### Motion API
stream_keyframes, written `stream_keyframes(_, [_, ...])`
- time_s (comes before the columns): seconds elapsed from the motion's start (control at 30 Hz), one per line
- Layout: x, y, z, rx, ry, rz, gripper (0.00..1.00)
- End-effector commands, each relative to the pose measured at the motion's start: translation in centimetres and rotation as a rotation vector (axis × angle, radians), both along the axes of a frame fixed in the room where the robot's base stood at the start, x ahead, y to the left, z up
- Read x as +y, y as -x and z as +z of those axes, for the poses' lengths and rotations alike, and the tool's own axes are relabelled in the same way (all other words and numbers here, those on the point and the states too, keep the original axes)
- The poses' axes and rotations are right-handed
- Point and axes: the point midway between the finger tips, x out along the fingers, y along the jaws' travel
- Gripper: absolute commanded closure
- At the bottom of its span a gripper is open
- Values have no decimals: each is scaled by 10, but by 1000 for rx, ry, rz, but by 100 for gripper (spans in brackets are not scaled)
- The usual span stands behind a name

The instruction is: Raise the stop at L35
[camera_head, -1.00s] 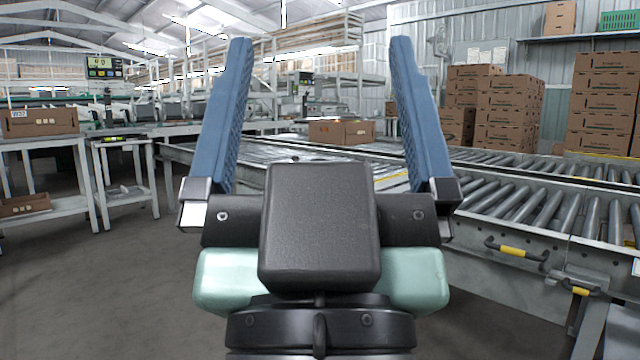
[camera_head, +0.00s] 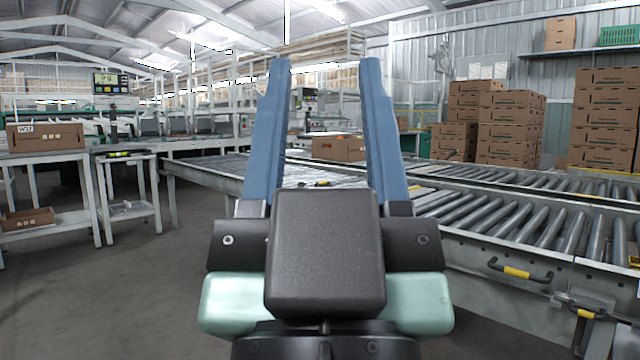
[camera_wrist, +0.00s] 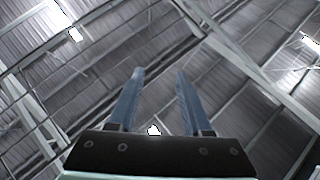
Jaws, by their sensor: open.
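My gripper (camera_head: 325,65) points up and away in the middle of the head view. Its two blue fingers stand apart with nothing between them; the wrist view shows them (camera_wrist: 160,72) empty against the roof. A yellow-gripped handle (camera_head: 512,272) sits on the side of the roller conveyor (camera_head: 470,262) at the right, well apart from my gripper. A second yellow-gripped part (camera_head: 587,313) sits lower and further right on a bracket. I cannot read an L35 label, and cannot tell whether either part is the stop.
A carton (camera_head: 338,148) lies on the conveyor line behind my fingers. Stacked cartons (camera_head: 603,115) stand behind the conveyor at the right. A small white table (camera_head: 125,157) and a bench with a carton (camera_head: 45,137) stand at the left. The floor (camera_head: 120,280) at the left is clear.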

Motion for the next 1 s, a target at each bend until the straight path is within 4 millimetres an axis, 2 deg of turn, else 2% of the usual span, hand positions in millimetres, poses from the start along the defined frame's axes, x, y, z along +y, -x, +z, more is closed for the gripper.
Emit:
stream_keyframes(0.03, [0,0,19,0,-1,1,61])
stream_keyframes(0.2, [0,0,69,0,-1,1,92])
stream_keyframes(0.27, [0,0,89,0,-2,2,100])
stream_keyframes(0.8, [0,0,271,0,-7,9,100])
stream_keyframes(0.9, [0,0,292,0,-8,9,100])
stream_keyframes(1.0, [0,0,301,1,-8,10,100])
